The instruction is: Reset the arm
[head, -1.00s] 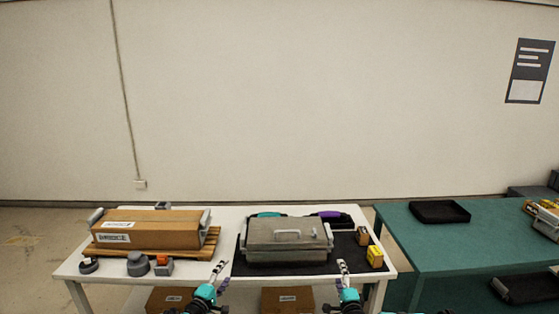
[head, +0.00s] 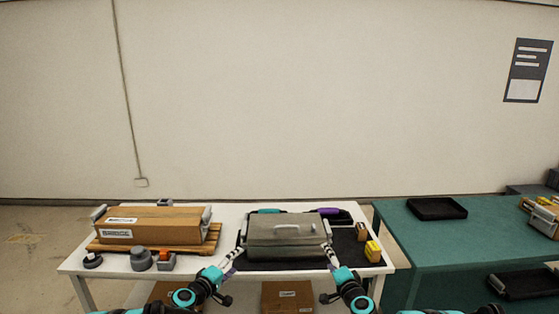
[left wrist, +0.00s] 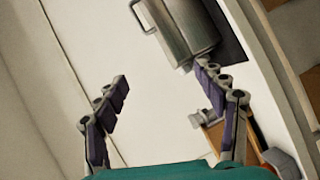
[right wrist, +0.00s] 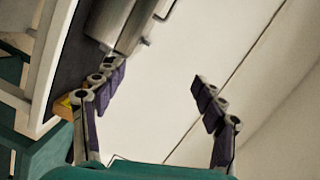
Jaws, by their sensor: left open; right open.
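My left gripper (head: 236,256) is open in the head view, beside the front left corner of a grey lidded case (head: 285,238). In the left wrist view its spread fingers (left wrist: 163,80) have nothing between them. My right gripper (head: 328,255) is near the case's front right corner. In the right wrist view its fingers (right wrist: 156,78) are open and empty. The case also shows at the top of the left wrist view (left wrist: 185,30) and the right wrist view (right wrist: 120,22). I cannot tell whether either gripper touches it.
A brown box (head: 155,225) lies on a wooden pallet (head: 208,243) at the left of the white table (head: 228,222). Small grey parts (head: 141,259) stand before it. Yellow (head: 373,251) and brown (head: 361,232) blocks stand right of the case. A green table (head: 420,250) adjoins at right.

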